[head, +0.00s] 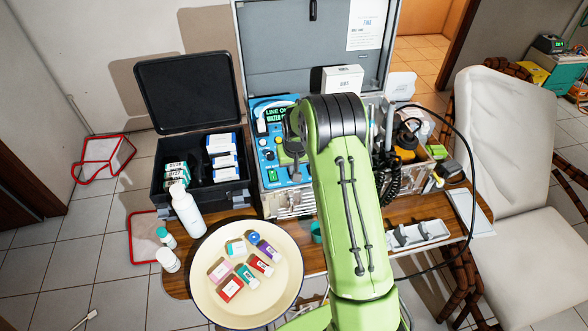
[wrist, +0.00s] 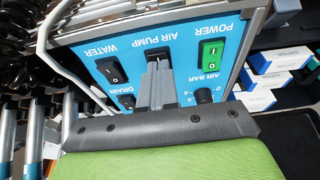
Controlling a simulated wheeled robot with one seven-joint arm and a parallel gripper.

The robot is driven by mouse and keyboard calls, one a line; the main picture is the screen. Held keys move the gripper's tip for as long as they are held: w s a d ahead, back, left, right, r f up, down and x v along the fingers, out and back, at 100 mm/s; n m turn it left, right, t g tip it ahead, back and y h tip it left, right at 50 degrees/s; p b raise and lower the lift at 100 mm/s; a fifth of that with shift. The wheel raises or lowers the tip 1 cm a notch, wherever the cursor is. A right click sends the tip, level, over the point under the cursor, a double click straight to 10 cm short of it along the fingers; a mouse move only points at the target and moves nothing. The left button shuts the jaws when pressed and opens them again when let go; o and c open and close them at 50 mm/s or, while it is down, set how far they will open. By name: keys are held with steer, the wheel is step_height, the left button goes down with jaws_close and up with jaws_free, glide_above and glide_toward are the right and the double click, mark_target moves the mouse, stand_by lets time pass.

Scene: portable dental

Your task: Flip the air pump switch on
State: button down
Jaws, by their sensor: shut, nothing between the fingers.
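The blue control panel (head: 264,142) is set in the open case on the table. In the wrist view the panel (wrist: 188,62) appears upside down. The black air pump switch (wrist: 158,53) sits in its middle, between the green power switch (wrist: 210,52) and the black water switch (wrist: 110,72). My gripper (wrist: 157,68) is shut and empty, its fingertips right at the air pump switch and covering its lower part in the picture. I cannot tell whether they touch it or which way it is tilted. In the head view my gripper (head: 294,172) is in front of the panel and hides this switch.
A dial (wrist: 203,95) labelled air bar and a drain switch (wrist: 127,101) lie close to the fingers. A pale hose (wrist: 62,65) runs beside the panel. A black box (head: 193,208), a white bottle (head: 187,212) and a cream basin (head: 210,303) stand to the left.

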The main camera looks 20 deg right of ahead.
steer(key=shift+w+r, duration=0.15)
steer(key=shift+r, duration=0.3)
steer(key=v, duration=0.1)
steer(key=p+v, duration=0.2)
steer(key=shift+w+r, duration=0.2)
steer(key=shift+r, duration=0.1)
steer(key=s+r, duration=0.5)
steer(key=r, duration=0.3)
steer(key=shift+a+r, duration=0.3)
steer(key=shift+a, duration=0.15)
